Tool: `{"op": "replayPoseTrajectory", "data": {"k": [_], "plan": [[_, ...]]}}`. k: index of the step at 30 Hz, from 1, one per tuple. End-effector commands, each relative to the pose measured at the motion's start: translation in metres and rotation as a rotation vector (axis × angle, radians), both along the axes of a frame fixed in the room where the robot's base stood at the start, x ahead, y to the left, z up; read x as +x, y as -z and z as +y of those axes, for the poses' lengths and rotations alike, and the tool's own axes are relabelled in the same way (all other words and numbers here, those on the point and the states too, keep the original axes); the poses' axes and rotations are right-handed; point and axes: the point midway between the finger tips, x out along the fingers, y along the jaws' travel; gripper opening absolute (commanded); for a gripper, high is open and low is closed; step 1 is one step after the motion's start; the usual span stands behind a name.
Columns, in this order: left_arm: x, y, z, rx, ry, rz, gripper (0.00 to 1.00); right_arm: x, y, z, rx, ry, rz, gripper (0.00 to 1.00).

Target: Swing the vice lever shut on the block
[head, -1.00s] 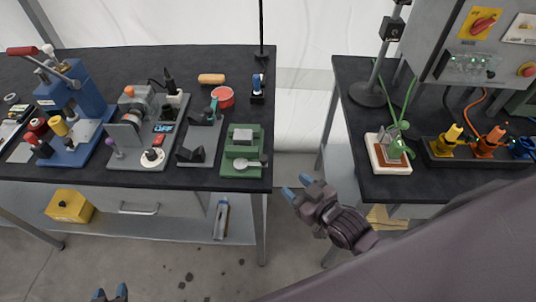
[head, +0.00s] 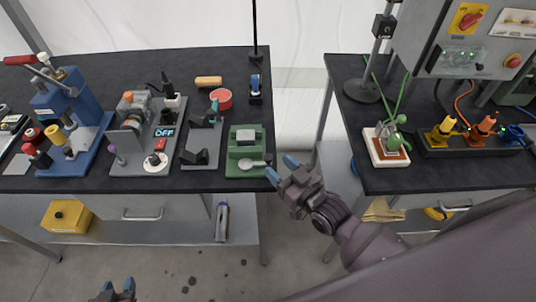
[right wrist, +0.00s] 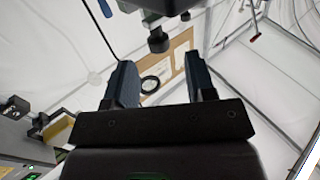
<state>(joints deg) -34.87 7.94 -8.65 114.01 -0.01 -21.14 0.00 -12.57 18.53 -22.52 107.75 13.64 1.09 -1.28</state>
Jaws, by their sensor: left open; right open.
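The green vice (head: 234,168) stands at the front right corner of the left table. A grey block (head: 245,136) sits in its upper part. Its pale metal lever (head: 254,163) lies across the front, with its round end to the left. My right gripper (head: 281,168) is open and empty, just right of the vice near the table's right edge, apart from the lever. Its open jaws also show in the right wrist view (right wrist: 161,72), where I cannot make out the vice. My left gripper (head: 118,287) is open at the bottom edge, partly cut off.
A dark clamp fixture (head: 197,157) stands close left of the vice, with a grey motor panel (head: 130,175) beyond it. A red round container (head: 221,98) lies behind. A gap separates the left table from the right table (head: 440,175).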

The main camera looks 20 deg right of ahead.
Motion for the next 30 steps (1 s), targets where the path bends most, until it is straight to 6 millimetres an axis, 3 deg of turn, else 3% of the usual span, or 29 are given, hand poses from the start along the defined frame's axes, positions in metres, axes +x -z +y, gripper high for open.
{"op": "replayPoseTrajectory", "data": {"k": [9, 22, 23, 30], "plan": [[0.005, -0.005, 0.0, 0.003, 0.004, -0.009, 0.43, 0.04, 0.0, 0.016, -0.001, 0.001, 0.001, 0.5], [0.006, -0.006, 0.001, 0.004, 0.005, -0.012, 0.43, 0.047, 0.001, 0.019, -0.002, 0.001, 0.001, 0.5], [0.006, -0.006, 0.001, 0.004, 0.005, -0.012, 0.43, 0.047, 0.001, 0.019, -0.002, 0.001, 0.001, 0.49], [0.004, -0.005, 0.001, 0.004, 0.003, -0.009, 0.43, 0.047, 0.001, 0.019, -0.002, 0.001, 0.001, 0.12]]}}
